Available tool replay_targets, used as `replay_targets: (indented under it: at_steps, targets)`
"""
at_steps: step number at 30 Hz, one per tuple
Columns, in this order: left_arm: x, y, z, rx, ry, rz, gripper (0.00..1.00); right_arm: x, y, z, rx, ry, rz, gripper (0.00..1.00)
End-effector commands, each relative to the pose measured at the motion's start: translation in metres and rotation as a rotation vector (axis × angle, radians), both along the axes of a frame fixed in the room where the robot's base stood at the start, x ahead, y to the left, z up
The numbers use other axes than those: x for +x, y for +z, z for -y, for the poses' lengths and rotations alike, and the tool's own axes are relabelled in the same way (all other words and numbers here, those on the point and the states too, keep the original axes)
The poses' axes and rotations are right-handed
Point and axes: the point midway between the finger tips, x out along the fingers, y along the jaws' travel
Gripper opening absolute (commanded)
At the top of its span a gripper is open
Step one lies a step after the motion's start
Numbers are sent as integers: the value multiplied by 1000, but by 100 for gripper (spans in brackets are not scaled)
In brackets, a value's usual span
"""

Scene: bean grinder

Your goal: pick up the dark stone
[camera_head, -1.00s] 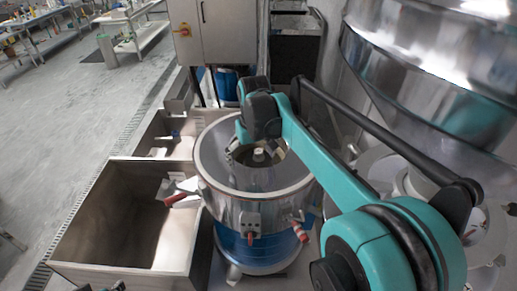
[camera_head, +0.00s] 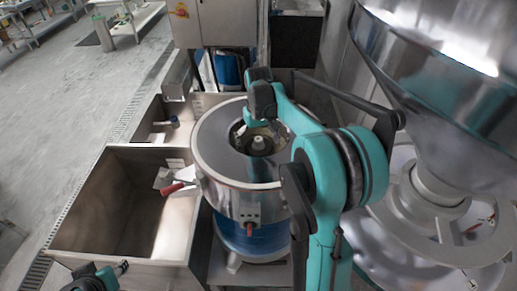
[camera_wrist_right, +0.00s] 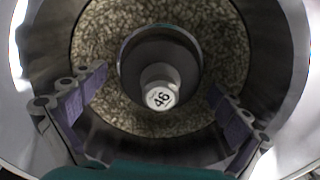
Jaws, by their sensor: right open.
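I cannot make out a separate dark stone in either view. The round metal grinder drum (camera_head: 205,160) stands on a blue base in the head view. In the right wrist view its bowl holds a speckled tan-and-dark ring (camera_wrist_right: 100,40) around a dark round opening. A pale hub marked 46 (camera_wrist_right: 160,88) sits in that opening. My right gripper (camera_head: 258,140) is over the drum, pointing down into it. In the right wrist view its purple-padded fingers (camera_wrist_right: 158,80) are spread wide on either side of the hub, with nothing between them gripped. Part of my left arm shows at lower left.
An open steel bin (camera_head: 75,225) stands left of the drum, and a red-handled lever (camera_head: 178,187) sticks out between them. A large shiny metal cone (camera_head: 450,100) hangs close at the right. A grey cabinet (camera_head: 228,25) stands behind.

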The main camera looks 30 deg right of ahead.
Motion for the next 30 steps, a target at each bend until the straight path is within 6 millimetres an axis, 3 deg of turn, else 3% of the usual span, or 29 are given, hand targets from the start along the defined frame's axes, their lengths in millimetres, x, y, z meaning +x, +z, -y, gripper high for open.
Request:
replay_targets:
  at_steps: [5,8,14,23,30]
  targets:
    - [0,0,0,0,0,0,40,0,0,0,0,0,0,100]
    - [0,0,0,0,0,0,40,0,0,0,0,0,0,79]
    - [0,0,0,0,0,0,40,0,0,0,0,0,0,26]
    - [0,1,0,0,0,0,40,0,5,0,0,0,0,24]
    - [0,7,0,0,0,0,40,0,46,0,0,0,0,24]
